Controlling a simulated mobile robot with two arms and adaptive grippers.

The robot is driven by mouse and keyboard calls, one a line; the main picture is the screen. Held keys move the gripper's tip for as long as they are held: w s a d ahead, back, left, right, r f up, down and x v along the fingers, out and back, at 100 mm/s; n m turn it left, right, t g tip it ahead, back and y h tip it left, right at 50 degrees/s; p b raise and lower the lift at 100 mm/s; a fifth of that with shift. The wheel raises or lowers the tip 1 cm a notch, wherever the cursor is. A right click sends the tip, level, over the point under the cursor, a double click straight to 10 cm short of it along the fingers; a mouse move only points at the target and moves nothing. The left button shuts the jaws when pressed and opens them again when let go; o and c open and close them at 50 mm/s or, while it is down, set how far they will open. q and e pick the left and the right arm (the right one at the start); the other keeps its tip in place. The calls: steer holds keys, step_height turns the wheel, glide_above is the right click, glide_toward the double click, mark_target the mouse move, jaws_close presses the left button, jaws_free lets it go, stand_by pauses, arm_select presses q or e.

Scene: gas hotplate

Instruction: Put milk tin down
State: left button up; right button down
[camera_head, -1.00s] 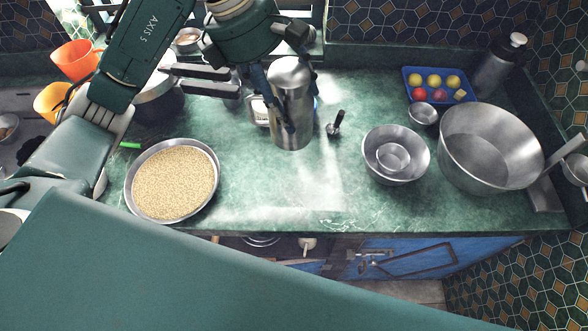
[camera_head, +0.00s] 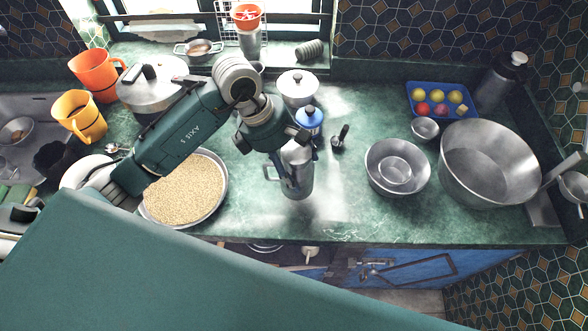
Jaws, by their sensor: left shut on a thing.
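The milk tin (camera_head: 299,157) is a tall silver metal can in the middle of the counter area. My left gripper (camera_head: 297,172) reaches down from above and is shut on it, its dark fingers around the tin's body. The tin looks upright and its base is close to the green marble counter (camera_head: 335,205). I cannot tell for sure whether the base touches. My gripper and wrist hide part of the tin's top. My right gripper is not in view.
A pan of grain (camera_head: 185,192) is at left, steel bowls (camera_head: 378,150) at right. The counter in front of the tin is clear.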

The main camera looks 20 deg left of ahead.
arm_select(q)
step_height(320, 180, down, 2)
steer(key=shift+f+p, duration=0.1)
steer(key=shift+p, duration=0.2)
steer(key=shift+f, duration=0.4)
steer(key=o, duration=1.9)
steer(key=shift+f, duration=0.1)
steer(key=b+v, duration=0.3)
steer(key=v, duration=0.9)
steer(key=shift+b, duration=0.4)
